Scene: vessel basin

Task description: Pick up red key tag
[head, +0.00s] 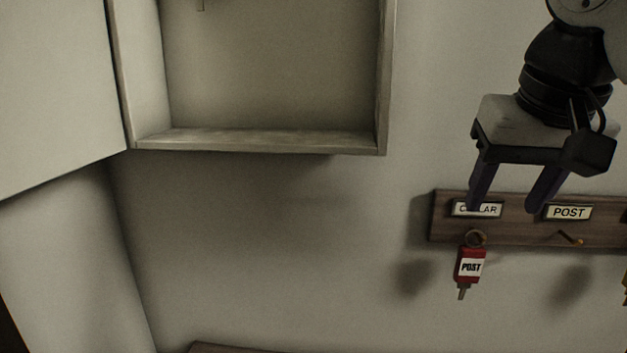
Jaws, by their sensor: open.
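The red key tag (469,268) hangs on the hook under the "CELLAR" label at the left of a wooden key rack (508,233). It has a white label reading "POST", a ring at its top and a metal tip below. My gripper (508,207) is open and empty, fingers pointing down, at the rack's labels. Its left fingertip overlaps the "CELLAR" label in the picture. The tag is below the left finger, apart from it in the picture. I cannot tell the depth between gripper and rack.
The hook (571,239) under the "POST" label (568,212) is empty. A yellow item is cut off at the right edge. An open, empty wall cabinet (258,140) is at upper left, its door swung left. A brown edge (260,349) shows at the bottom.

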